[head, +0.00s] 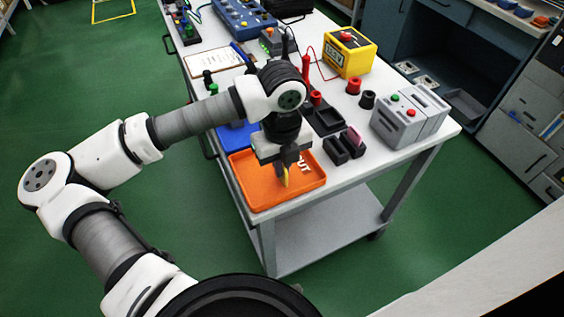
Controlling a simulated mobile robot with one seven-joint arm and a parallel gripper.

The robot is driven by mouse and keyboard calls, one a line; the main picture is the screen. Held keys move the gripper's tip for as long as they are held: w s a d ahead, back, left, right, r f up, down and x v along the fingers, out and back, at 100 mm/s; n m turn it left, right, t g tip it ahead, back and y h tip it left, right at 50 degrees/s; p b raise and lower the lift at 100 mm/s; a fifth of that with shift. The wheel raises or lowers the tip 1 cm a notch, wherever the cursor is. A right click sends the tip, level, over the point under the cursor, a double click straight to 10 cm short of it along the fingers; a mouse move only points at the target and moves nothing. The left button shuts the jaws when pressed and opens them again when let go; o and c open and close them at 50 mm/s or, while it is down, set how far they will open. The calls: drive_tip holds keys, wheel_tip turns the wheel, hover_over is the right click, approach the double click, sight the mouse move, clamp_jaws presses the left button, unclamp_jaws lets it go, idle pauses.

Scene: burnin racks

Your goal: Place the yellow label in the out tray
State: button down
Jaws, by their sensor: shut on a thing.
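The orange out tray (257,203) lies at the near left corner of the white table, with the letters "UT" showing white on its floor. My gripper (284,177) points down over the tray and is shut on the yellow label (285,180). The label hangs upright, a small yellow strip below the fingers. Its lower end is over or close to the tray floor; I cannot tell if it touches. My gripper and wrist hide part of the tray's back and of its lettering.
A blue tray (231,138) lies just behind the orange one. Black holders (338,151), one with a pink piece, stand to the right. A grey box with red and green buttons (403,122) and a yellow box with a red button (349,57) are farther right and back.

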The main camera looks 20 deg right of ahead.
drive_tip(key=shift+f+b, duration=0.25)
drive_tip(key=shift+b, duration=0.1)
drive_tip(key=c, duration=1.6)
unclamp_jaws()
drive_tip(key=shift+r, duration=0.1)
drive_tip(key=shift+r+p, duration=0.3)
drive_tip(key=shift+p, duration=0.2)
drive_tip(key=shift+r+b, duration=0.9)
drive_tip(key=shift+r, duration=4.95)
